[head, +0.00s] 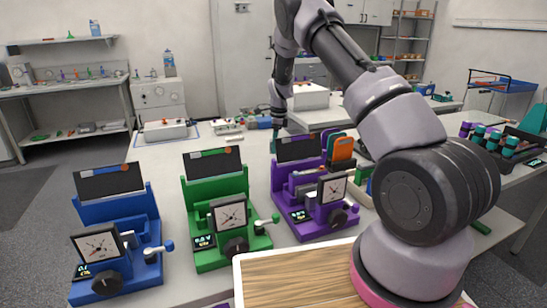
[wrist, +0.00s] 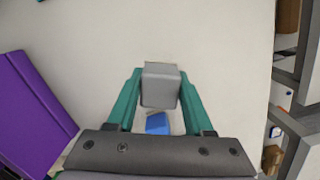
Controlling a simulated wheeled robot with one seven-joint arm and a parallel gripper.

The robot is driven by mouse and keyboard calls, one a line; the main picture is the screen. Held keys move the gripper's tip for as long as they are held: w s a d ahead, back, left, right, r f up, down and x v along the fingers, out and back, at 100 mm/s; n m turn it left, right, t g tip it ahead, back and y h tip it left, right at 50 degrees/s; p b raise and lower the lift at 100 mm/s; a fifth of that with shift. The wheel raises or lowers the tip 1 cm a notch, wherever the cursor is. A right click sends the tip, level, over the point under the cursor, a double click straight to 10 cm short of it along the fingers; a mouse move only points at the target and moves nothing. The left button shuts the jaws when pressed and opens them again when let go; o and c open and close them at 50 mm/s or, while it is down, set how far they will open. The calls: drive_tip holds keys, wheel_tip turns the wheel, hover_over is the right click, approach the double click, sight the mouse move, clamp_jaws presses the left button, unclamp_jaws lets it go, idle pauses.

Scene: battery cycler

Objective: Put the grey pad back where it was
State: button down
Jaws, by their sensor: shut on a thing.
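My gripper (wrist: 160,95) has teal fingers shut on the grey pad (wrist: 160,86), a small grey block, in the wrist view. The pad is held between the fingertips, over a pale surface. In the head view my arm reaches down behind the purple cycler (head: 305,205), and the wrist is near the table's far side. The pad cannot be made out there. The green cycler (head: 220,215) and blue cycler (head: 118,245) stand to its left, each with a dial and a dark sloped panel.
An orange item (head: 343,148) stands in a rack beside the purple cycler. A wooden board (head: 300,280) lies in front.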

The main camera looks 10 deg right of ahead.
sight(275, 162)
drive_tip(key=shift+f, duration=2.3)
drive_tip(key=shift+f, duration=0.15)
drive_tip(key=shift+c, duration=1.4)
unclamp_jaws()
